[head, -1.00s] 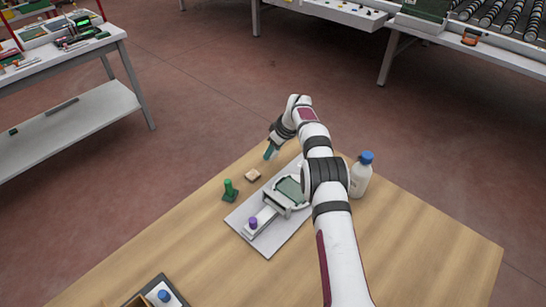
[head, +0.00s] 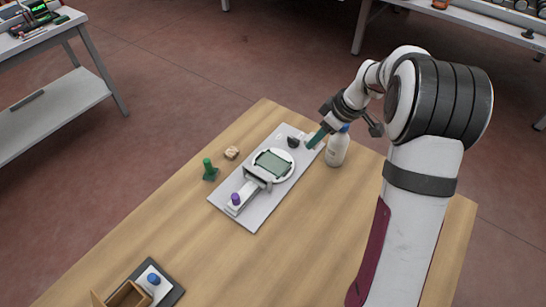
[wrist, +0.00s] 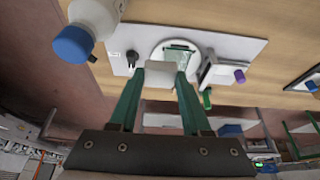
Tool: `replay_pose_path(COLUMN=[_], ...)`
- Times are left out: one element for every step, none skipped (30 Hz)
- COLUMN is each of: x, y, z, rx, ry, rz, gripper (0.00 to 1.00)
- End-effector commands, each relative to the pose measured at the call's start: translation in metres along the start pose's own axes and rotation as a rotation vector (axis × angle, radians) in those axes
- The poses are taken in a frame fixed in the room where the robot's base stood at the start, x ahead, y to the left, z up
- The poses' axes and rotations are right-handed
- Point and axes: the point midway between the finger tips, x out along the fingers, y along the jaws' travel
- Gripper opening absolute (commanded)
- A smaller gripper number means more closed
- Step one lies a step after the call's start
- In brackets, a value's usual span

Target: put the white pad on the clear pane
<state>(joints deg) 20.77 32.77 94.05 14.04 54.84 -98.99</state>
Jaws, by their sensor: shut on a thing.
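My gripper (head: 312,142) has green fingers and is at the board's far right end, beside the white bottle. In the wrist view its fingers (wrist: 159,84) are shut on the white pad (wrist: 159,74), a small pale block at the tips. In the head view the pad is too small to make out clearly. The clear pane (head: 272,163) is a greenish rectangle lying on a round white plate; the gripper is apart from it, to its upper right. The pane also shows in the wrist view (wrist: 180,50), beyond the pad and partly covered by it.
The grey-white board (head: 257,212) carries a purple-knobbed arm (head: 236,199) and a dark knob (head: 293,142). A white bottle with a blue cap (head: 337,150) stands close to my gripper. A green stamp-like piece (head: 209,170) and a beige block (head: 231,153) are left of the board.

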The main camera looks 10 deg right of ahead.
Motion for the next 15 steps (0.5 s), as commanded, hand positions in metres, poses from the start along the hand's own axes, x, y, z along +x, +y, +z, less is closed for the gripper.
replay_pose_path(x=[-0.005, -0.005, -0.003, 0.002, 0.008, 0.019, 0.029, 0.038, 0.050, 0.059, 0.067, 0.076, 0.083, 0.088, 0.094], y=[-0.006, -0.009, -0.013, -0.016, -0.018, -0.022, -0.025, -0.028, -0.030, -0.033, -0.035, -0.037, -0.039, -0.040, -0.041], z=[0.008, 0.010, 0.011, 0.008, 0.004, -0.004, -0.010, -0.017, -0.025, -0.032, -0.037, -0.044, -0.049, -0.052, -0.057], rx=[0.001, 0.002, 0.001, -0.001, -0.003, -0.004, -0.005, -0.004, -0.004, -0.005, -0.004, -0.003, -0.003, -0.001, -0.002], ry=[-0.001, -0.001, -0.001, -0.002, -0.003, -0.003, -0.004, -0.004, -0.003, -0.004, -0.004, -0.003, -0.003, -0.003, -0.003], rz=[0.001, 0.001, -0.001, -0.003, -0.003, -0.004, -0.006, -0.006, -0.005, -0.005, -0.005, -0.004, -0.005, -0.003, -0.002], gripper=[0.00, 0.00, 0.00, 0.00, 0.00, 0.00, 0.00, 0.00, 0.00, 0.00, 0.00, 0.00, 0.00, 0.00, 0.00])
